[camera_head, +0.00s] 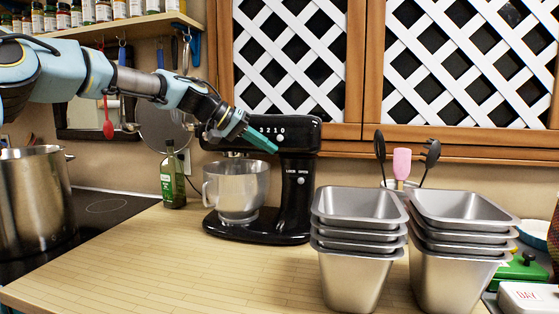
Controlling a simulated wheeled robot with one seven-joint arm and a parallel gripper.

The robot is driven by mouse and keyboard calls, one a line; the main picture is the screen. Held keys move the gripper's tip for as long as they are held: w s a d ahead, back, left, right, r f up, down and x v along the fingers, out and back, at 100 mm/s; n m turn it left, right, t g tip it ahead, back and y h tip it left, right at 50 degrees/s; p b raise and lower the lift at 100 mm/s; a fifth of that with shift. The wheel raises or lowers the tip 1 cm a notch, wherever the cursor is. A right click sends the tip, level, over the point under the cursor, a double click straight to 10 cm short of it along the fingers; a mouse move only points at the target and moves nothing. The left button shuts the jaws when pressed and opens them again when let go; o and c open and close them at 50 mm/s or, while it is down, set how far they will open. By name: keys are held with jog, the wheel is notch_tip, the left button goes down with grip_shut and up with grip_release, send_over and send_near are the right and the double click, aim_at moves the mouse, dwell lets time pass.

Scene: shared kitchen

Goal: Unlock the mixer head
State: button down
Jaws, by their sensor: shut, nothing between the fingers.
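A black stand mixer (296,182) stands on the wooden counter. Its head (300,133) looks level, with the row "3 2 1 0" on its side. A small round silver knob (301,181) is on the column, below lettering that seems to read "LOCK OPEN". A steel bowl (236,190) sits under the head on the mixer's base. My gripper (274,149) reaches in from the upper left, in front of the head. Its teal fingers are shut and empty, their tips above and left of the knob. I cannot tell whether they touch the head.
Stacked steel pans (360,210) stand front right, with a second stack (455,215) beside them. A green bottle (174,178) is left of the mixer. A large pot (38,195) stands on the dark cooktop (105,207). The front-left counter is clear.

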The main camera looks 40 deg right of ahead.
jog(key=shift+b+v, duration=0.35)
jog(key=shift+v, duration=1.65)
jog(key=shift+s, duration=0.1)
jog(key=w+a+f+n+t+y, duration=0.3)
jog(key=a+f, duration=0.7)
jog(key=a, duration=0.1)
jog(key=w+a+f+n+t+y, duration=0.2)
jog(key=w+a+f+y, duration=0.1)
jog(key=a+f, duration=0.8)
jog(key=a+f+n, duration=0.1)
jog(key=a, duration=0.5)
jog(key=s+a+f+n+t+y, duration=0.1)
jog(key=a, duration=0.5)
jog(key=a+f+n+y, duration=0.1)
jog(key=a+n, duration=0.1)
jog(key=a, duration=0.4)
jog(key=shift+s+a+f, duration=0.1)
jog(key=shift+s+f, duration=0.05)
jog(key=shift+s, duration=0.25)
jog(key=s+a+f+n+y, duration=0.1)
jog(key=s+a, duration=0.3)
jog(key=a, duration=0.3)
jog(key=s+a+f+n, duration=0.2)
jog(key=s+a, duration=0.2)
jog(key=a, duration=0.3)
jog(key=shift+n+t+y, duration=0.3)
jog(key=shift+y, duration=0.1)
